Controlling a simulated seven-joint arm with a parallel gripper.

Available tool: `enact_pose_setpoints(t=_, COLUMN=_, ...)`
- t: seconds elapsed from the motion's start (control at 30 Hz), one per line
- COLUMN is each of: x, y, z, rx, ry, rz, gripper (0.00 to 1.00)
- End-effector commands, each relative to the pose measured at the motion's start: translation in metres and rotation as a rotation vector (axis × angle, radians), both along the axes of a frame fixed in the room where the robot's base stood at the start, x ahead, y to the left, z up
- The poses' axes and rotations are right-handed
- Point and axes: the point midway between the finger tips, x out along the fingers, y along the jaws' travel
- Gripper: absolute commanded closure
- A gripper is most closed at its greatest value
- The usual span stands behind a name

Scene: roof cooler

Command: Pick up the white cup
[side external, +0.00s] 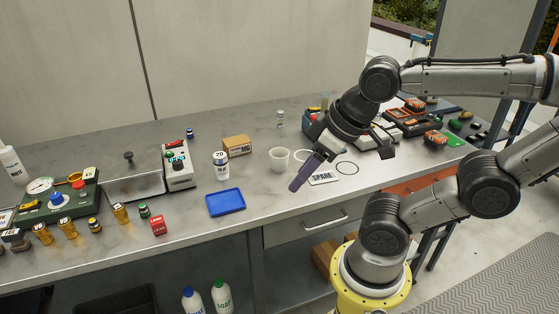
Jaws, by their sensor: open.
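The white cup (279,159) stands upright on the grey worktop, near the middle of the side external view. Its open rim faces up. My gripper (297,184) reaches down from the upper right, with a purple finger visible just to the right of the cup and lower in the picture. The gripper is open and holds nothing that I can see. The second finger is not clearly visible. Whether the finger touches the worktop or the card beside it cannot be told.
A white card marked SPARE (322,179) lies right of the finger. The worktop's front edge (290,216) is close.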

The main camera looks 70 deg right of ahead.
Motion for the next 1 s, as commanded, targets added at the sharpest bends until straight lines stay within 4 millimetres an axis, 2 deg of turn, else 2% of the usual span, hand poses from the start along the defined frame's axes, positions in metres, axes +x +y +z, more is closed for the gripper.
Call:
enact_pose_setpoints(t=0.43, x=0.0, y=0.0, z=0.0, rx=0.0, ry=0.0, rz=0.0, gripper=0.5)
enact_pose_setpoints(t=0.47, x=0.0, y=0.0, z=0.0, rx=0.0, ry=0.0, rz=0.0, gripper=0.48)
enact_pose_setpoints(t=0.73, x=0.0, y=0.0, z=0.0, rx=0.0, ry=0.0, rz=0.0, gripper=0.0)
enact_pose_setpoints(t=1.0, x=0.0, y=0.0, z=0.0001, rx=0.005, ry=0.0, rz=-0.01, gripper=0.0)
